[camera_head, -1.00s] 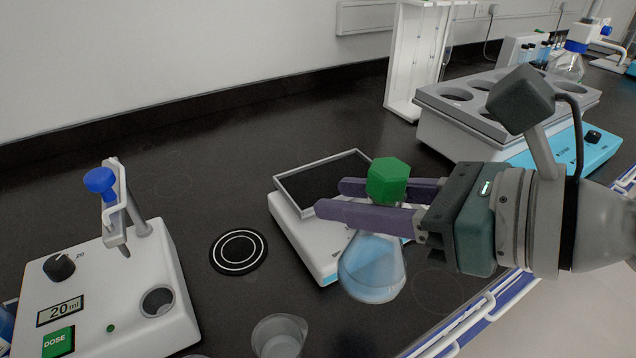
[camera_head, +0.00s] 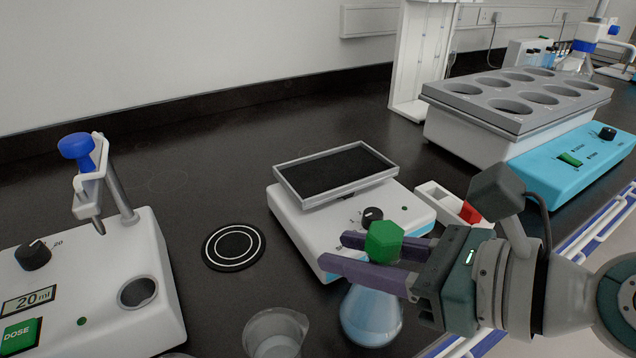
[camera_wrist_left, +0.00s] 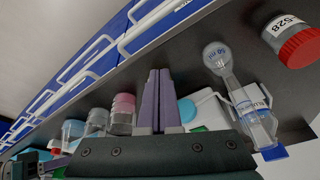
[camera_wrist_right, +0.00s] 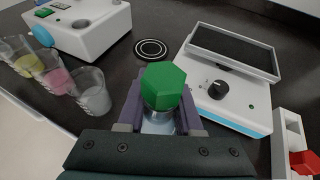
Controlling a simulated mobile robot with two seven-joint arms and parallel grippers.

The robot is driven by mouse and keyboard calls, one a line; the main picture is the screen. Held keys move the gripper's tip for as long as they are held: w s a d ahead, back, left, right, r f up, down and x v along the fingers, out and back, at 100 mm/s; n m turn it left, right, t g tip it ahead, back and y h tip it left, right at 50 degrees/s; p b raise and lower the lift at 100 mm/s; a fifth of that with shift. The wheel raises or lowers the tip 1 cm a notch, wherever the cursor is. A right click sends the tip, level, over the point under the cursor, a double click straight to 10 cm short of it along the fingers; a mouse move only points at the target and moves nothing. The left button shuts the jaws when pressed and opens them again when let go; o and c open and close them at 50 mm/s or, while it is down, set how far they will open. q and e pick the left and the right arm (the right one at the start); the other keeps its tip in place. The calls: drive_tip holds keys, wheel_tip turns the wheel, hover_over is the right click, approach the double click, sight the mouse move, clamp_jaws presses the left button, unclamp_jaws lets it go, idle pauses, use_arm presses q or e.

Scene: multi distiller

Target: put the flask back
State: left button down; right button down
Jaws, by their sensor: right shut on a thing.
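The flask (camera_head: 371,316) is conical, with pale blue liquid and a green hexagonal stopper (camera_head: 384,241). My right gripper (camera_head: 360,257) is shut on its neck just below the stopper, and the flask hangs upright in front of the shaker. In the right wrist view the green stopper (camera_wrist_right: 163,86) sits between the purple fingers and hides most of the flask. A black round mat with white rings (camera_head: 234,246) lies bare on the bench. My left gripper (camera_wrist_left: 158,98) shows only in the left wrist view, with its fingers together and nothing seen between them.
The white shaker (camera_head: 300,228) with a black tray stands behind the flask. A dosing machine (camera_head: 110,275) is at left, and a beaker (camera_head: 275,335) at the front. A block with several round wells (camera_head: 515,100) stands at back right. The bench behind the mat is clear.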

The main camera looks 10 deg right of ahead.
drive_tip(key=c, duration=0.6)
unclamp_jaws()
drive_tip(key=shift+f, duration=0.1)
use_arm(q)
drive_tip(key=shift+r, duration=0.15)
use_arm(e)
drive_tip(key=shift+s+d+r, duration=0.2)
drive_tip(key=shift+r, duration=0.05)
use_arm(q)
drive_tip(key=shift+r+p, duration=0.1)
drive_tip(key=shift+p, duration=0.25)
use_arm(e)
drive_tip(key=v, duration=1.1)
drive_tip(key=s+a+f+n+g+h, duration=0.2)
drive_tip(key=s+a+f+n+g, duration=0.3)
drive_tip(key=n, duration=1.2)
drive_tip(key=s+d+n+h, duration=0.1)
drive_tip(key=d+n+h, duration=0.1)
drive_tip(key=n, duration=0.2)
drive_tip(key=s+d+n+g+h, duration=0.1)
drive_tip(key=s+d+n+h, duration=0.1)
drive_tip(key=d+n, duration=0.1)
drive_tip(key=s+d+f+n+h, duration=0.1)
drive_tip(key=s+d+n+h, duration=0.1)
drive_tip(key=n, duration=0.3)
drive_tip(key=shift+s+d+f+n+h, duration=0.15)
drive_tip(key=shift+s+d+n+h, duration=0.15)
drive_tip(key=shift+h, duration=0.1)
